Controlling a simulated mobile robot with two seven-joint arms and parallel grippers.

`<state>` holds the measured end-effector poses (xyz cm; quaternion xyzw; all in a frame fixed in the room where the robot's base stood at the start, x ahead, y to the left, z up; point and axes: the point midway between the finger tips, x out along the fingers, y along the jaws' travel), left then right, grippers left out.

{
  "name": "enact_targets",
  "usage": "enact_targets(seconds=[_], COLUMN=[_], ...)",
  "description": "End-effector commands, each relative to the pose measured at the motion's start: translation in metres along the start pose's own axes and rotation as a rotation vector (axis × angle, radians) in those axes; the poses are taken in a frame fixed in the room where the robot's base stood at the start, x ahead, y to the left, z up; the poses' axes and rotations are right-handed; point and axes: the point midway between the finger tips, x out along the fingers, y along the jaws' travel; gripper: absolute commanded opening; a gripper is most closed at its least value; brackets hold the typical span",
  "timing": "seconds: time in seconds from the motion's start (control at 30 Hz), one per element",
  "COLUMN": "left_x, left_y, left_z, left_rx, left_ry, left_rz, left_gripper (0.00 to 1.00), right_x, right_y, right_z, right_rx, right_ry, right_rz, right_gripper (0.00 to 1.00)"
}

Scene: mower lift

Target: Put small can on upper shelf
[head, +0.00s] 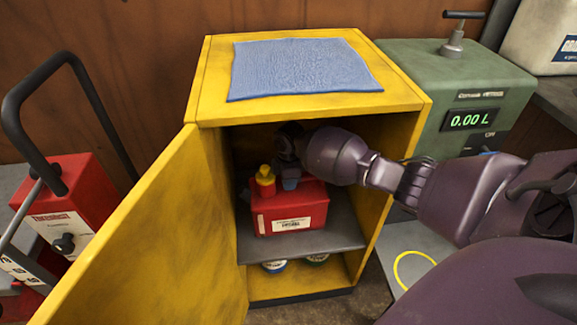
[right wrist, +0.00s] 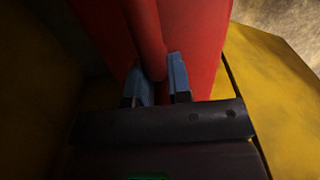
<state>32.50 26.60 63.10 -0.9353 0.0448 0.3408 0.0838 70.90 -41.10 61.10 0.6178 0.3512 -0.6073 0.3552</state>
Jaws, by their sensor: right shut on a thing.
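The small can (head: 290,208) is red with a white label and a yellow cap. It is on the dark upper shelf (head: 330,239) inside the yellow cabinet (head: 412,98), upright as far as I can tell. My right gripper (head: 290,182) reaches into the cabinet from the right and is at the top of the can. In the right wrist view, the blue fingertips (right wrist: 162,82) are shut on the red handle of the can (right wrist: 200,40). I cannot tell whether the can's full weight rests on the shelf. My left gripper is not in view.
The cabinet door (head: 150,235) stands open to the left. Round tins (head: 274,266) are on the lower level. A blue cloth (head: 300,68) lies on the cabinet. A green dispenser (head: 455,90) stands at right, a red machine (head: 65,205) at left.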

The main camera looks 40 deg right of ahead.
Motion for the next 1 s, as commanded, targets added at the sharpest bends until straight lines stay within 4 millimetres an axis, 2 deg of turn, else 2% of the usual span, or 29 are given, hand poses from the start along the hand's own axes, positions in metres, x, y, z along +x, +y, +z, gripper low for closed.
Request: enact_targets(seconds=[0.03, 0.2, 0.57, 0.77, 1.0], left_x=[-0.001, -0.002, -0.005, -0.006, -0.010], left_y=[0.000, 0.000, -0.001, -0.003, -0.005], left_z=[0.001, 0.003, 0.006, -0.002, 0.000], left_rx=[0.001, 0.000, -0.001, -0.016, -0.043], left_ry=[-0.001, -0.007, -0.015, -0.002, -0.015], left_rz=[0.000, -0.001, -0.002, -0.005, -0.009], left_gripper=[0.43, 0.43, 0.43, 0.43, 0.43], right_x=[-0.001, -0.001, -0.004, -0.028, -0.067], right_y=[0.000, 0.000, 0.000, 0.002, 0.002], right_z=[0.000, 0.000, 0.000, -0.001, -0.001], right_rx=[0.000, 0.000, 0.000, 0.000, -0.001], right_ry=[0.001, 0.001, 0.001, 0.005, 0.005], right_rz=[0.001, 0.000, 0.001, 0.007, 0.009], right_gripper=[0.22, 0.44, 0.44, 0.44, 0.44])
